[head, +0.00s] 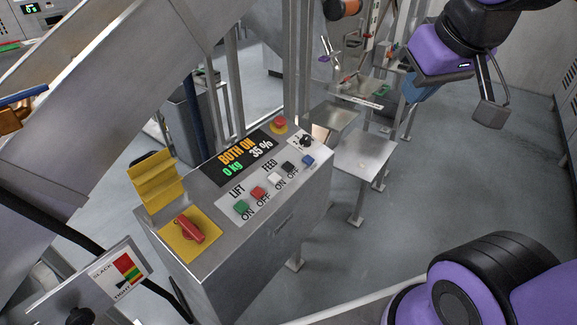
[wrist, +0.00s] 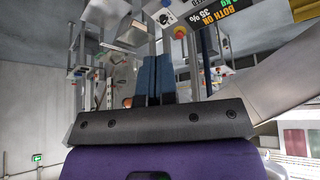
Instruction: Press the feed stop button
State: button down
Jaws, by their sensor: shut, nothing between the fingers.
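The feed stop button is the black button (head: 288,166) marked OFF under FEED on the sloped top of a grey control console (head: 262,235). A white FEED ON button (head: 274,179) sits beside it. The display (head: 240,158) reads BOTH ON, 0 kg, 35 %. My gripper (head: 413,96) is up at the right in the head view, in the air well apart from the console. In the wrist view its blue fingers (wrist: 154,66) are together and empty. Part of the console top (wrist: 196,14) shows at the upper edge there; I cannot make out the black button in that view.
Other console controls are a green button (head: 240,206), a red button (head: 258,193), a blue button (head: 308,160), a black knob (head: 306,141), a red mushroom button (head: 280,124) and a red handle (head: 189,230) by a raised yellow cover (head: 155,181). Open floor (head: 420,190) lies to the right.

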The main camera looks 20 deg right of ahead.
jog(key=w+f+n+t, duration=0.2)
jog(key=w+f, duration=0.2)
jog(key=w, duration=0.8)
jog(key=n+t+y, duration=0.4)
jog(key=n+y, duration=0.1)
jog(key=n, duration=0.5)
send_over(290, 168)
jog(key=s+d, duration=0.2)
notch_tip(290, 168, down, 25)
jog(key=shift+s+a, duration=0.2)
jog(key=shift+f, duration=0.15)
jog(key=shift+w+a+f, duration=0.25)
jog(key=shift+w+f, duration=0.1)
jog(key=shift+f, duration=1.05)
jog(key=shift+w+a+f, duration=0.25)
jog(key=shift+w+f, duration=0.1)
jog(key=shift+f, duration=1)
jog(key=shift+w+a+f, duration=0.25)
jog(key=shift+w+f, duration=0.1)
jog(key=shift+f, duration=1.05)
jog(key=shift+f, duration=0.1)
jog(key=shift+a+f, duration=0.1)
jog(key=shift+f, duration=0.2)
